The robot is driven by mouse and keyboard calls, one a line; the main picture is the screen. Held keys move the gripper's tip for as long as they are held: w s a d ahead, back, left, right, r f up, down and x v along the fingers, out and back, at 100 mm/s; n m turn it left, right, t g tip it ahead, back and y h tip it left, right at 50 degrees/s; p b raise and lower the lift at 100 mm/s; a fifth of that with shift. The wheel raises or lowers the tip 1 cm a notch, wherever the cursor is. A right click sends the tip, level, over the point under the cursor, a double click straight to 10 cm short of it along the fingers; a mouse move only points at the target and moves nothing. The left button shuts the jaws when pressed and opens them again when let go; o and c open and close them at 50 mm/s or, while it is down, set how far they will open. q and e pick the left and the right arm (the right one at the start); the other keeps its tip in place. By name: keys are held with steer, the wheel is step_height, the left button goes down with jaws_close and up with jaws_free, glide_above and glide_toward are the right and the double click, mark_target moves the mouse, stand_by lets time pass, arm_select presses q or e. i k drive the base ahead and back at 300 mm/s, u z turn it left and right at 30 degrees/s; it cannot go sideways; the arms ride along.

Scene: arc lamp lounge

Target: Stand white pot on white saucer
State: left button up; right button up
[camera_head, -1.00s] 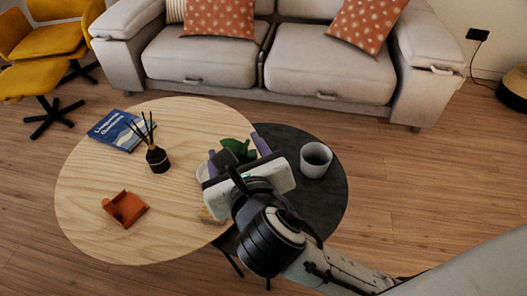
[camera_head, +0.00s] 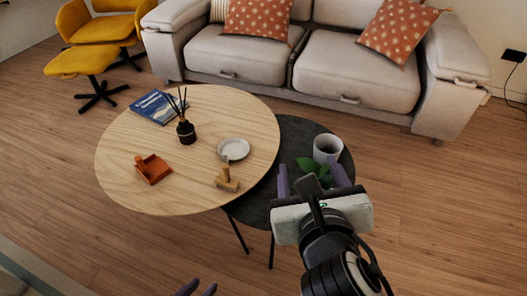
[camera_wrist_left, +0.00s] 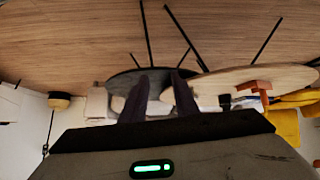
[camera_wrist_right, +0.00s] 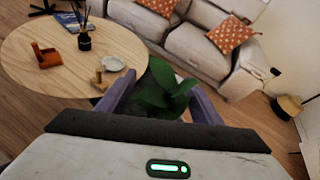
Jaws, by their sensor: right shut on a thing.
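The white saucer (camera_head: 233,149) lies on the light wood table and looks empty. It also shows in the right wrist view (camera_wrist_right: 113,64). My right gripper (camera_head: 314,176) is shut on the white pot, whose green leaves (camera_head: 314,170) show between the purple fingers. The leaves also fill the gap in the right wrist view (camera_wrist_right: 162,90); the pot's body is hidden. This gripper is to the right of the saucer, in front of the dark table (camera_head: 262,200) in the picture. My left gripper (camera_head: 197,289) is open and empty at the bottom edge; its fingers stand apart in the left wrist view (camera_wrist_left: 160,95).
A wooden block piece (camera_head: 227,181) stands close to the saucer. A black reed diffuser (camera_head: 186,132), an orange holder (camera_head: 152,169) and a blue book (camera_head: 158,107) are on the wood table (camera_head: 125,165). A grey-white cup (camera_head: 327,148) stands on the dark table.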

mark_target(229, 153)
steer(key=z, duration=0.15)
steer(key=i, duration=0.85)
steer(key=u, duration=1.5)
